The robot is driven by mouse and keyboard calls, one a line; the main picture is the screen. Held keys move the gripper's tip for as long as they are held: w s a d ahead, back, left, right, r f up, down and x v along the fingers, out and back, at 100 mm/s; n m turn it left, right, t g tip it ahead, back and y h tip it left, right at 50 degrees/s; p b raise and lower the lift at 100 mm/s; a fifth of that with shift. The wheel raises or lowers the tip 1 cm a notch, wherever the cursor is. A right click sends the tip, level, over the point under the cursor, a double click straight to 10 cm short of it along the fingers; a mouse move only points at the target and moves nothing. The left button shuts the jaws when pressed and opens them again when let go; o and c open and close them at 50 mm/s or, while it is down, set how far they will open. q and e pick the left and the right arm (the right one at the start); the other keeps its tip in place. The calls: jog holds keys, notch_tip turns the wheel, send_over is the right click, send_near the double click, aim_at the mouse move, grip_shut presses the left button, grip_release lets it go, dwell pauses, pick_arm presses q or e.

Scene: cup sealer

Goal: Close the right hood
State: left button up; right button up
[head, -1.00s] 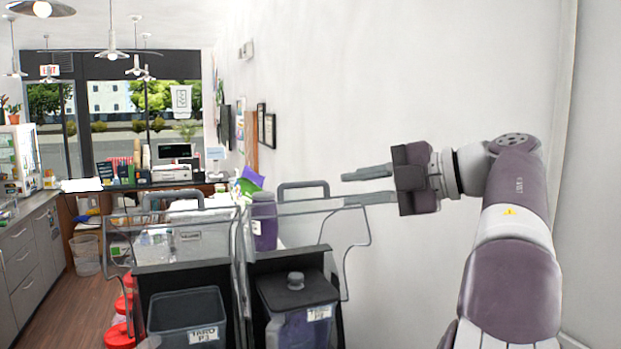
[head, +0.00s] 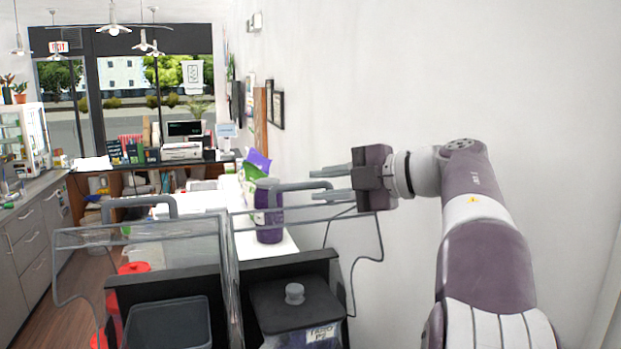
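The right hood (head: 310,217) is a clear panel with a grey frame. It stands raised over the right black container compartment. Its grey bar handle (head: 290,187) rises from the top edge. My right gripper (head: 312,185) comes in from the right at handle height with its two fingers apart and pointing left. In the picture the right end of the handle lies between the fingertips; I cannot tell whether they touch. The gripper holds nothing that I can see. My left gripper is out of view.
The left hood (head: 140,233) also stands raised beside it, with a grey bin (head: 170,325) below. A lidded dark container (head: 294,308) sits under the right hood. A purple jar (head: 268,228) stands behind. A white wall is close on the right.

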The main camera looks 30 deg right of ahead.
aim_at(305, 187)
jog(key=x, duration=0.2)
jog(key=shift+w, duration=0.35)
jog(key=shift+w+a+f+p, duration=0.15)
jog(key=shift+p, duration=0.15)
jog(key=shift+a, duration=0.25)
